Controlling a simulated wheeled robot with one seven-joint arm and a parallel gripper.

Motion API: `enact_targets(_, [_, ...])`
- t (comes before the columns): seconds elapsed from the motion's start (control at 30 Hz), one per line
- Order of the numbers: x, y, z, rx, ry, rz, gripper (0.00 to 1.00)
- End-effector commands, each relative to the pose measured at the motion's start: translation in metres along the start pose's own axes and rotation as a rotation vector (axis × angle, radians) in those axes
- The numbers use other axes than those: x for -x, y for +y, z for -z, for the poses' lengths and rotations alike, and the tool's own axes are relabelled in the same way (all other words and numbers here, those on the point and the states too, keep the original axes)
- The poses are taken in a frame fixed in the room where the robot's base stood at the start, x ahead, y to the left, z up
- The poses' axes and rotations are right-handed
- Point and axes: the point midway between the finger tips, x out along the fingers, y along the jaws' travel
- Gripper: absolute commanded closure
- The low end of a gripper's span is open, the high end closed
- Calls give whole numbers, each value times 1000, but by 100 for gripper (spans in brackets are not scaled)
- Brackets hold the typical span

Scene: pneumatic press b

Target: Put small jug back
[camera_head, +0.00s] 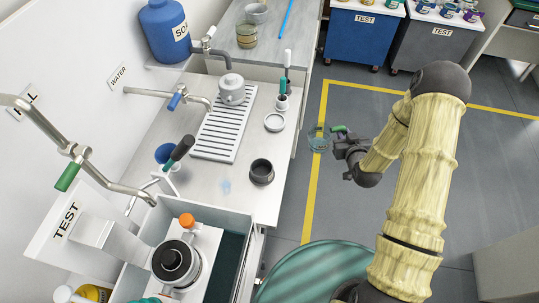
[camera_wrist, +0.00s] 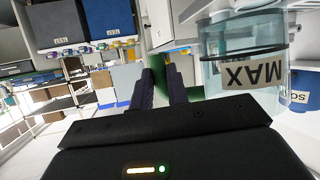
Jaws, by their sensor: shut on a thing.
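The small jug (camera_head: 318,139) is clear with a green handle (camera_head: 338,128). It is held in the air over the floor, right of the counter's edge. My gripper (camera_head: 341,141) is to its right and shut on the handle. In the wrist view the jug (camera_wrist: 243,62) is at the upper right, with a MAX label that reads upside down. The gripper's dark fingers (camera_wrist: 161,85) stand on both sides of the green handle. Whether the jug holds liquid is hard to tell.
The white counter (camera_head: 222,180) holds a slatted drain tray (camera_head: 220,135), a grey lidded pot (camera_head: 232,92), a dark cup (camera_head: 262,171) and a blue funnel (camera_head: 165,153). Taps reach over it. A beaker (camera_head: 246,34) stands at the back. A green round top (camera_head: 318,270) is at the front.

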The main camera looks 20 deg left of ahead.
Motion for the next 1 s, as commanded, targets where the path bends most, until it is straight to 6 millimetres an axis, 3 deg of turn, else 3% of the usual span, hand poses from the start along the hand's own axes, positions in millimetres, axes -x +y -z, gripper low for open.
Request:
enact_targets(0.03, [-17,-18,0,10,10,37,100])
enact_targets(0.2, [-48,-76,25,26,5,147,100])
enact_targets(0.4, [-64,-141,53,42,-8,250,100])
enact_targets(0.5, [-65,-158,61,46,-16,275,100])
enact_targets(0.83, [-64,-164,67,46,-20,283,100])
enact_targets(1.0, [-68,-164,57,45,-23,283,100])
